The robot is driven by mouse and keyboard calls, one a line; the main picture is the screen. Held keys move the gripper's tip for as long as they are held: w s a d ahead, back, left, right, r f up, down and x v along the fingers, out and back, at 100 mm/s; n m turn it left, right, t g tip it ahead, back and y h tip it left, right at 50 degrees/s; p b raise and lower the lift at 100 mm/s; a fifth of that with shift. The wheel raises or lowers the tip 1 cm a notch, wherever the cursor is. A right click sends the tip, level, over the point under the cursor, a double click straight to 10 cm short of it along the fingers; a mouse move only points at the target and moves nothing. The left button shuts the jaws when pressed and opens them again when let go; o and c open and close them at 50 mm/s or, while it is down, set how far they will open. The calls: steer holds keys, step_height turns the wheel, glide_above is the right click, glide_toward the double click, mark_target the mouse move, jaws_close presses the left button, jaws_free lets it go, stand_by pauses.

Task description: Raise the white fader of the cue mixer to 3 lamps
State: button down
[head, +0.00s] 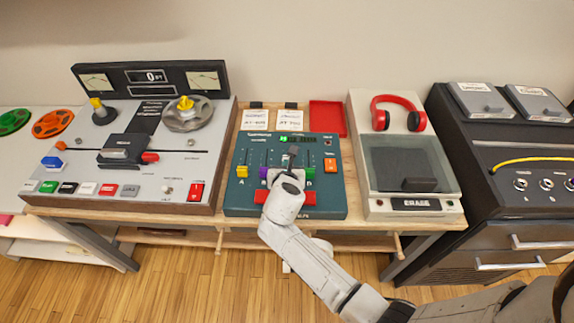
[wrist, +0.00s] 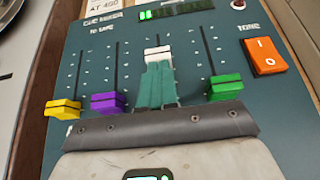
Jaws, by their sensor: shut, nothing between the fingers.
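The cue mixer (head: 240,193) is a teal panel on the wooden bench, and it fills much of the wrist view (wrist: 80,60). Its white fader (wrist: 157,53) stands well up its slot, higher than the yellow fader (wrist: 63,108), purple fader (wrist: 107,102) and green fader (wrist: 225,86). In the lamp strip (wrist: 176,9), two green lamps appear lit at the left end; the rest look dark. My gripper (wrist: 158,68) is shut and empty, its green fingertips right at the near side of the white fader. I cannot tell whether they touch. My gripper (head: 292,153) hides part of the mixer in the head view.
An orange tone switch (wrist: 264,57) is right of the faders. A tape machine (head: 60,165) stands left of the mixer, and an eraser unit (head: 418,205) with red headphones (head: 398,98) stands right. A red tray (head: 328,117) and white cards (head: 255,120) lie behind the mixer.

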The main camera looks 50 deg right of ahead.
stand_by(0.3)
steer(key=shift+w+d+r+p, duration=0.2)
steer(key=shift+w+d+p, duration=0.2)
steer(key=shift+p, duration=0.15)
steer(key=shift+d+f, duration=0.1)
steer(key=shift+f, duration=0.05)
